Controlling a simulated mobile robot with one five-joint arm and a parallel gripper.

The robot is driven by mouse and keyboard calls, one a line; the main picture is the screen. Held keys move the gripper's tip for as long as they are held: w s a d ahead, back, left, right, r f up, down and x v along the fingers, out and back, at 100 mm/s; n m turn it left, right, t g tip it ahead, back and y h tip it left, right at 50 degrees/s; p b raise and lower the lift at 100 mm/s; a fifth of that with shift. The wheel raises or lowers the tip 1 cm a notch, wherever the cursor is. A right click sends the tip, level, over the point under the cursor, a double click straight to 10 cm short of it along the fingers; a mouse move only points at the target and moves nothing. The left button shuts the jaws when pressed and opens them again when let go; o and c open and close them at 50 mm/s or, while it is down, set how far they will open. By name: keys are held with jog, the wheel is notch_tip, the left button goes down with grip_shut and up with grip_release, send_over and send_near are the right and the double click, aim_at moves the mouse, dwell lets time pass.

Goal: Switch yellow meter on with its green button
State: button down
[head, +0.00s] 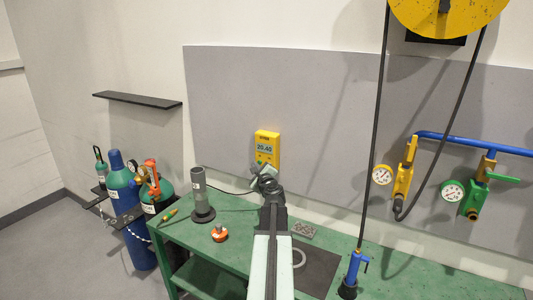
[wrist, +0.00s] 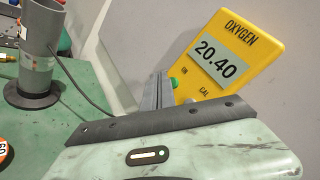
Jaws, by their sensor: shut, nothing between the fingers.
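The yellow meter (head: 267,138) is mounted on the grey wall panel above the green bench. Its screen reads 20.40. In the wrist view the meter (wrist: 256,36) is tilted, labelled OXYGEN, with ON and CAL marks below the screen. The green button (wrist: 174,83) shows at its lower left edge, partly hidden by my fingers. My gripper (wrist: 160,88) is shut and empty, its tips right beside the green button. I cannot tell whether they touch it. In the head view my gripper (head: 266,174) is just below the meter's lower part.
A grey cylinder on a round base (head: 201,195) stands on the green bench (head: 190,232) to the left, with a dark cable running toward the meter. An orange-topped item (head: 219,233) lies nearby. Gas cylinders (head: 125,200) stand left; valves with gauges (head: 402,178) are right.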

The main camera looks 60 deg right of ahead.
jog(key=a, duration=0.6)
dwell(0.4)
dwell(2.2)
